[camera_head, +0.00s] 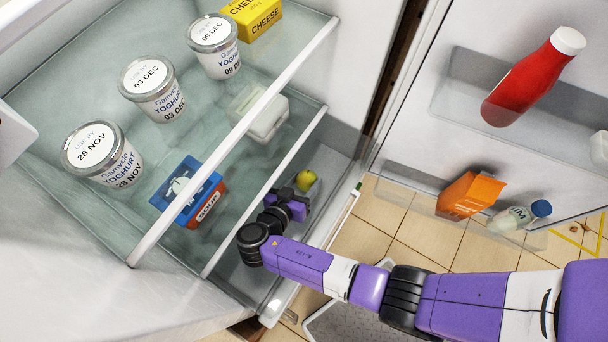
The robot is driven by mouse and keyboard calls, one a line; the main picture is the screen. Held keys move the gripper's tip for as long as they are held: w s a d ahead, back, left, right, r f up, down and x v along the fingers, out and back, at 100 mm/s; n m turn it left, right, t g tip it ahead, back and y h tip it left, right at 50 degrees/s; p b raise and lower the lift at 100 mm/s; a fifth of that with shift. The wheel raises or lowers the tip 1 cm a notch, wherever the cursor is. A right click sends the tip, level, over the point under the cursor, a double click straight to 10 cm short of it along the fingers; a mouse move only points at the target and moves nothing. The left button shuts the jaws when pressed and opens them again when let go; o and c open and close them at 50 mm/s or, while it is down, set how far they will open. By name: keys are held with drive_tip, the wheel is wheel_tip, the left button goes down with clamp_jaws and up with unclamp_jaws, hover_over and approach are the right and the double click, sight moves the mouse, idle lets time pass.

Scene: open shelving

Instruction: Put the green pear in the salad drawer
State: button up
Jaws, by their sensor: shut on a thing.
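The green pear (307,180) shows yellow-green at the far end of my gripper (301,190), low in the open fridge. My gripper is shut on the pear; the fingertips are partly hidden by the wrist. The salad drawer (272,305) is the clear bin at the bottom of the fridge, with its front rim towards the door. My gripper and the pear are over or inside the drawer; I cannot tell how far the pear is above its floor.
Glass shelves with white front edges (240,135) lie above and left of my gripper. They hold yoghurt tubs (152,88), a cheese box (252,16), a blue-and-red box (188,192) and a white container (262,112). The open door (420,150) at right carries a red bottle (530,80).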

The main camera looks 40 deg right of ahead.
sight(302, 185)
drive_tip(key=shift+f+b, duration=0.55)
drive_tip(key=shift+b, duration=0.1)
drive_tip(key=shift+f, duration=0.25)
drive_tip(key=o, duration=1.5)
drive_tip(key=shift+r, duration=0.1)
drive_tip(key=shift+r, duration=0.15)
drive_tip(key=shift+r+p, duration=0.7)
drive_tip(key=shift+p, duration=0.05)
drive_tip(key=b+v, duration=0.2)
drive_tip(key=v, duration=0.4)
drive_tip(key=shift+a+f, duration=0.1)
drive_tip(key=shift+a, duration=0.15)
drive_tip(key=shift+s+a+r, duration=0.2)
drive_tip(key=shift+a+r, duration=0.1)
drive_tip(key=shift+a, duration=0.05)
